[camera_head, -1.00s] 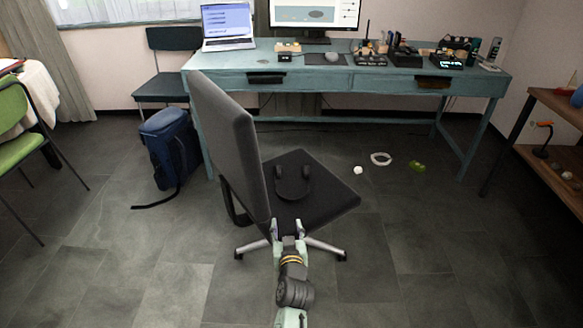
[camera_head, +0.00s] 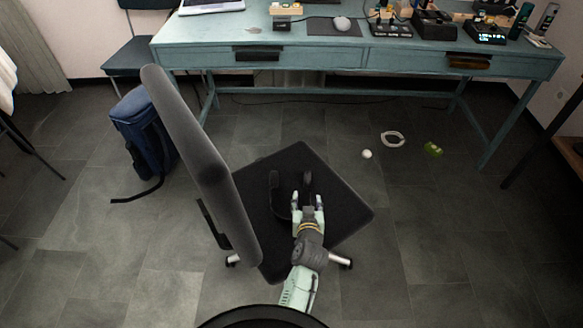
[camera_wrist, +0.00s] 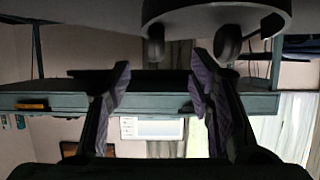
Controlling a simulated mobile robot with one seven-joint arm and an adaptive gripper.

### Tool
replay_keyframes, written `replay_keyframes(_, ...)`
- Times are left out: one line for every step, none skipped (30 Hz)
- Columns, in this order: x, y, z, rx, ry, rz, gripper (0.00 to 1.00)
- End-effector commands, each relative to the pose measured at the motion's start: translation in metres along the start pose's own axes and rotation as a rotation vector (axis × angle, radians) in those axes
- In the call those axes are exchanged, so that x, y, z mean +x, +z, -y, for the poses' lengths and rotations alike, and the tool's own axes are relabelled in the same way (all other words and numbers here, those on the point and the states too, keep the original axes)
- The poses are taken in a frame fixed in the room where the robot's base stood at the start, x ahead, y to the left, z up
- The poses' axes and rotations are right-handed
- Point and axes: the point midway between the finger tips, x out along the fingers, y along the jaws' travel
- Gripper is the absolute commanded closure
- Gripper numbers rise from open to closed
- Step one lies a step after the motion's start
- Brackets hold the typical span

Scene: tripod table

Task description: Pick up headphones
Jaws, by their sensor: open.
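The dark headphones (camera_head: 275,184) lie on the seat of the office chair (camera_head: 345,210), with the ear cups on the far side and the band partly hidden behind my gripper. My gripper (camera_head: 307,197) is over the seat at the right part of the headphones, fingers spread and pointing toward the desk. In the upside-down wrist view, the two ear cups (camera_wrist: 228,42) stand out at the top, ahead of the open fingers of my gripper (camera_wrist: 160,75). Nothing is between the fingers. Whether they touch the headphones cannot be told.
The tall chair backrest (camera_head: 195,165) rises left of my arm. The teal desk (camera_head: 215,50) stands behind the chair. A blue backpack (camera_head: 148,140) is on the floor at left. A white ball (camera_head: 367,154), a white ring (camera_head: 393,139) and a green item (camera_head: 433,149) lie on the floor at right.

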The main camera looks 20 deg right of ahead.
Motion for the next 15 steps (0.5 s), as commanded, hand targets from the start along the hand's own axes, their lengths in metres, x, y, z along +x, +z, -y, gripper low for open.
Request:
replay_keyframes(0.0,0.002,-0.001,0.002,0.001,0.003,0.52)
replay_keyframes(0.001,0.002,-0.001,0.002,0.002,0.004,0.52)
replay_keyframes(0.004,0.002,-0.001,0.002,0.001,0.004,0.52)
replay_keyframes(0.008,0.001,-0.001,0.002,0.001,0.005,0.52)
replay_keyframes(0.012,0.002,-0.002,0.002,0.001,0.006,0.52)
replay_keyframes(0.019,0.001,-0.003,0.001,0.003,0.005,0.52)
replay_keyframes(0.024,0.001,-0.003,0.0,0.003,0.005,0.52)
replay_keyframes(0.029,0.001,-0.003,0.0,0.003,0.006,0.52)
replay_keyframes(0.035,0.001,-0.002,0.001,0.002,0.005,0.52)
replay_keyframes(0.04,0.001,-0.003,0.001,0.002,0.004,0.52)
replay_keyframes(0.044,0.001,-0.003,0.001,0.003,0.004,0.52)
replay_keyframes(0.048,0.001,-0.002,0.001,0.002,0.005,0.52)
replay_keyframes(0.051,0.001,-0.002,0.001,0.002,0.005,0.52)
replay_keyframes(0.053,0.002,-0.003,0.002,0.002,0.005,0.52)
replay_keyframes(0.055,0.001,-0.003,0.001,0.003,0.004,0.52)
